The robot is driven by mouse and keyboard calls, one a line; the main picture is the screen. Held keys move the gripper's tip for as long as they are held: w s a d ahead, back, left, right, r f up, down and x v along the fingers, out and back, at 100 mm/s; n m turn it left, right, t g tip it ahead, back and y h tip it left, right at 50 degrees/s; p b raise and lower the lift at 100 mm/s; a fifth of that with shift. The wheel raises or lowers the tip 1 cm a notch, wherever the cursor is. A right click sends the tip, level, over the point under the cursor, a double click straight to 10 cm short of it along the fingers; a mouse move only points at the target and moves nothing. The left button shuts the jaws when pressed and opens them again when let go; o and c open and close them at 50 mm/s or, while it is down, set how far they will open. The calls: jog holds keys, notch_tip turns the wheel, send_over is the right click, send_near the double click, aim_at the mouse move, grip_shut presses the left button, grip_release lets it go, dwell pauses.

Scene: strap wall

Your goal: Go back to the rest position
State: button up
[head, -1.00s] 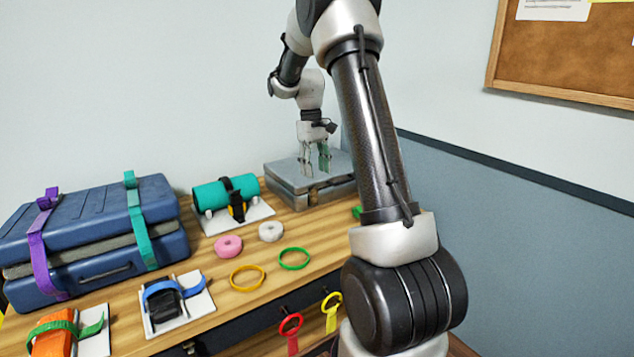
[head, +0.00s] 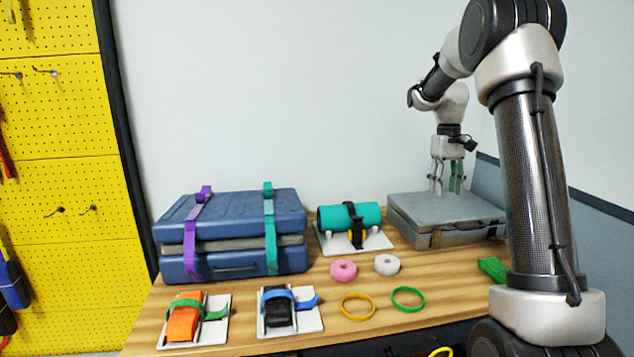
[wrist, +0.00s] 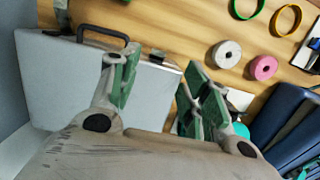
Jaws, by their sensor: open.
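My gripper (head: 447,177) is open and empty, with its fingers pointing down above the grey case (head: 450,210) at the right end of the bench. In the wrist view the two green-padded fingers of my gripper (wrist: 155,88) stand apart with nothing between them. The grey case (wrist: 60,90) with its dark handle lies beneath them. A gap shows between fingertips and case lid in the head view, though its size is hard to tell.
A blue case (head: 235,225) with purple and teal straps stands at the left. A teal roll (head: 335,216), pink roll (head: 344,270), white roll (head: 387,264), yellow ring (head: 357,307) and green ring (head: 408,298) lie between. A yellow pegboard (head: 50,150) is far left.

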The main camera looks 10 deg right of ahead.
jog(key=f, duration=0.1)
jog(key=s+f, duration=0.1)
jog(key=f, duration=0.1)
jog(key=shift+s+a+m, duration=0.3)
jog(key=shift+s, duration=0.05)
jog(key=s+a+r+t, duration=0.2)
jog(key=s+a, duration=0.2)
jog(key=s, duration=0.6)
jog(key=s+a+r+t, duration=0.2)
jog(key=s+a+r, duration=0.1)
jog(key=s, duration=0.6)
jog(key=s+a+r+t, duration=0.2)
jog(key=s+a, duration=0.4)
jog(key=s, duration=0.4)
jog(key=shift+s+r+n, duration=0.3)
jog(key=shift+r+n, duration=0.1)
jog(key=shift+r, duration=0.25)
